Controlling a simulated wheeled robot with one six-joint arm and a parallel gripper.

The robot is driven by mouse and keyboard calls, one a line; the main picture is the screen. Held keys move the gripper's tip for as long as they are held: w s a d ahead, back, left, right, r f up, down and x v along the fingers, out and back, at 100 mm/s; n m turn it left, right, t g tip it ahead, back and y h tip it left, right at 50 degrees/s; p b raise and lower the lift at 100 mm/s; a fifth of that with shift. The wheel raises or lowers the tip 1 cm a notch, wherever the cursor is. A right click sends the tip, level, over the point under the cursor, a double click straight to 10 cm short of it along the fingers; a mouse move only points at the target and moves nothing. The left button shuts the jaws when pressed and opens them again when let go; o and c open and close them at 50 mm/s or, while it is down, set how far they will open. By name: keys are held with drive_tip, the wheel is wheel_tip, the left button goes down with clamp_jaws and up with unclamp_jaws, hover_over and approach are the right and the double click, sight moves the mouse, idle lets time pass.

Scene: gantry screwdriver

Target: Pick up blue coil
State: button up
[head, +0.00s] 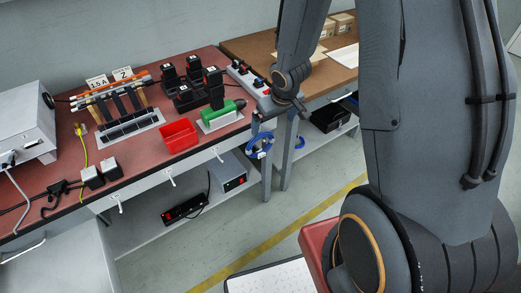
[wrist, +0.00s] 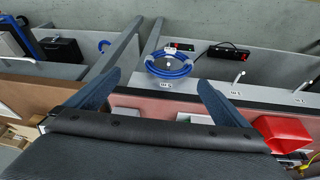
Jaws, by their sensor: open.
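The blue coil (head: 260,146) hangs at the front right corner of the red-topped bench, near its leg. In the wrist view the blue coil (wrist: 168,68) shows as a loop with a white tag, around a small pale hook end. My gripper (head: 277,120) is above and close to it in the head view, with its fingers spread. In the wrist view my gripper (wrist: 158,78) has the coil between and beyond its two fingertips; nothing is held. I see no contact with the coil.
A second blue loop (head: 299,142) hangs by the brown-topped bench (head: 262,45). A red bin (head: 179,136), a green-bodied tool (head: 222,115) and a power strip (head: 245,80) stand on the red bench (head: 140,155). Several white hooks line its front edge. A lower shelf holds dark boxes.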

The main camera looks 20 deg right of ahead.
sight(262, 140)
drive_tip(key=shift+n+y, duration=0.5)
drive_tip(key=shift+y, duration=0.1)
drive_tip(key=x, duration=0.5)
drive_tip(key=b+x, duration=0.1)
drive_tip(key=x, duration=0.3)
drive_tip(key=b+x, duration=0.1)
drive_tip(key=x, duration=0.4)
drive_tip(key=shift+w+a+f, duration=0.25)
drive_tip(key=shift+a, duration=0.05)
drive_tip(key=x, duration=0.6)
drive_tip(key=shift+w+a+r, duration=0.1)
drive_tip(key=shift+w+a, duration=0.05)
drive_tip(key=c, duration=0.9)
drive_tip(key=shift+r, duration=0.1)
